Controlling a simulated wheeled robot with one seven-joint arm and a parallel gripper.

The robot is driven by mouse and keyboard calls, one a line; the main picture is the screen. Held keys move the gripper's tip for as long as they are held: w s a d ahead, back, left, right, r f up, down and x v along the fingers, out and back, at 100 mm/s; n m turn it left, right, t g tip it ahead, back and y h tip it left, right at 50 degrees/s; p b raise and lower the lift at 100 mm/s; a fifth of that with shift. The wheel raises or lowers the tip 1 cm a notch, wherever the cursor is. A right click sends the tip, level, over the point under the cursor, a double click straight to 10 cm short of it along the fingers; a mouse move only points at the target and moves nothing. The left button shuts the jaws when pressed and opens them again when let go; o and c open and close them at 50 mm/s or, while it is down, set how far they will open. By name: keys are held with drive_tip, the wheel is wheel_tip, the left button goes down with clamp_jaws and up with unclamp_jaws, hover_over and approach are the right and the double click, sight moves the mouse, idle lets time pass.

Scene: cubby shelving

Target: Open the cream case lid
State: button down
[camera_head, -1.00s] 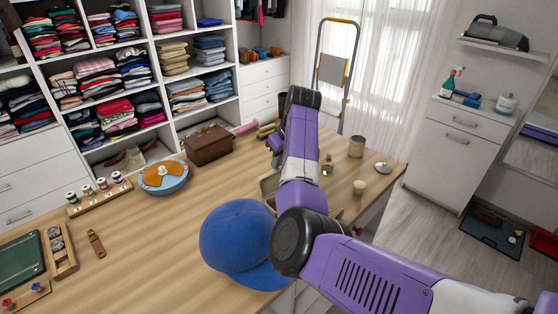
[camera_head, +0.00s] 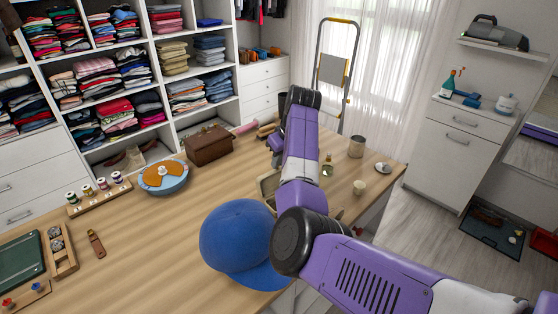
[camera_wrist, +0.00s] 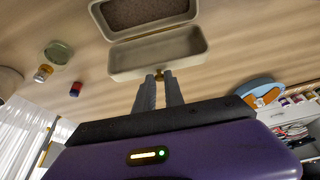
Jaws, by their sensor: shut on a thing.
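The cream case shows in the wrist view as two shallow halves that stand open. The far half (camera_wrist: 185,17) has a brown speckled inside, and the near half (camera_wrist: 140,63) has a plain cream inside. A small brass clasp (camera_wrist: 165,74) sits on the outer edge of the near half. My gripper (camera_wrist: 160,80) is shut on this clasp, with both grey fingers close together around it. In the head view, part of the cream case (camera_head: 264,188) shows behind my purple arm, which hides the rest of it and my fingertips.
A blue cap (camera_head: 235,243) lies at the table's front edge, close to my arm. A brown box (camera_head: 208,146) and a blue round dish (camera_head: 150,183) stand to the left. A cup (camera_head: 359,187) and a tin (camera_head: 356,147) stand to the right.

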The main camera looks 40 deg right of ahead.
drive_tip(key=shift+s, duration=0.1)
drive_tip(key=shift+s+t, duration=1.1)
drive_tip(key=shift+s, duration=0.05)
drive_tip(key=shift+s+a+r+t+p, duration=0.1)
drive_tip(key=shift+s+t+p, duration=0.2)
drive_tip(key=shift+s+p, duration=0.4)
drive_tip(key=shift+w, duration=0.1)
drive_tip(key=c, duration=1.4)
unclamp_jaws()
drive_tip(key=shift+c, duration=0.2)
drive_tip(key=b+v, duration=0.1)
drive_tip(key=v, duration=0.6)
drive_tip(key=shift+s+r, duration=0.25)
drive_tip(key=shift+a, duration=0.15)
